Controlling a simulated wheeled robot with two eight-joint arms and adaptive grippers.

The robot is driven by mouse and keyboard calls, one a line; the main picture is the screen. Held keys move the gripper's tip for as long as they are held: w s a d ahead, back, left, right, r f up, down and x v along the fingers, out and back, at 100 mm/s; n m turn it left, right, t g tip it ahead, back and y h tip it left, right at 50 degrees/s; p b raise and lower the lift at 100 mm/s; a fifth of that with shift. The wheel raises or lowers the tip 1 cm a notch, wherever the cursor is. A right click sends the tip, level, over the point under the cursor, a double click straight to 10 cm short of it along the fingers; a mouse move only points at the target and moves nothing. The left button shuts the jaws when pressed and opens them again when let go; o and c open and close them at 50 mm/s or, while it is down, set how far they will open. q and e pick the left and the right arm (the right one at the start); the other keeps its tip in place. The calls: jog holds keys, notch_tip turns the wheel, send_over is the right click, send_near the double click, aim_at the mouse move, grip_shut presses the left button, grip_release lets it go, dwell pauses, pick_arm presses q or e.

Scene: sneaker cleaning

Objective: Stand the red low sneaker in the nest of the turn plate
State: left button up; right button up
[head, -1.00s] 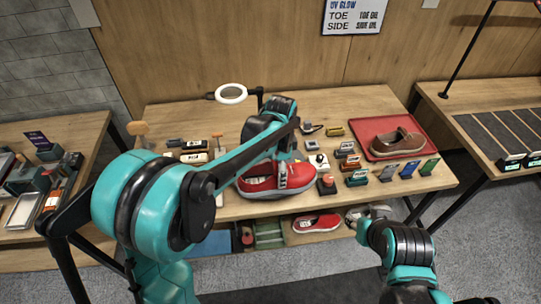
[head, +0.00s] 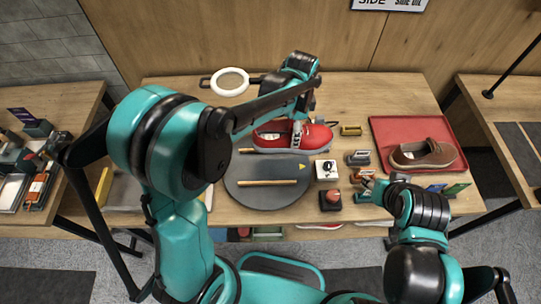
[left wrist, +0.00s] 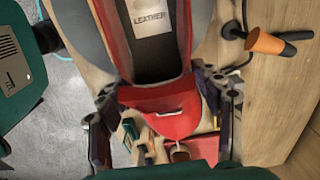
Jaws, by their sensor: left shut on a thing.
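The red low sneaker (head: 317,138) is in my left gripper (head: 300,128), lying lengthwise left to right at the back edge of the turn plate. In the left wrist view the red sneaker (left wrist: 163,112) sits between the two fingers of the left gripper (left wrist: 163,125). The turn plate (head: 245,200) is a dark grey disc with wooden strips and a yellow triangle mark. The sneaker hides its back part; I cannot tell whether the sole touches it. My right gripper (head: 396,179) is over the table's front right, its fingers too unclear to read.
A brown shoe (head: 423,154) lies on a red mat (head: 390,127) at the right. A ring magnifier (head: 229,82) stands at the back left. Small boxes and a dark red-topped block (head: 330,198) crowd the plate's right side.

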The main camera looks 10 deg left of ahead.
pick_arm(q)
jog(key=s+a+f+b, duration=0.1)
jog(key=s+a+f, duration=0.1)
jog(key=f, duration=0.1)
jog(key=s+a+f+b, duration=0.1)
jog(key=s+a+f, duration=0.1)
jog(key=f, duration=0.1)
jog(key=s+a+f+b, duration=0.1)
jog(key=a+f, duration=0.1)
jog(key=f, duration=0.1)
jog(key=shift+s+a+f, duration=0.3)
jog(key=shift+s+a, duration=0.1)
jog(key=shift+s+r, duration=0.1)
jog(key=o, duration=1.5)
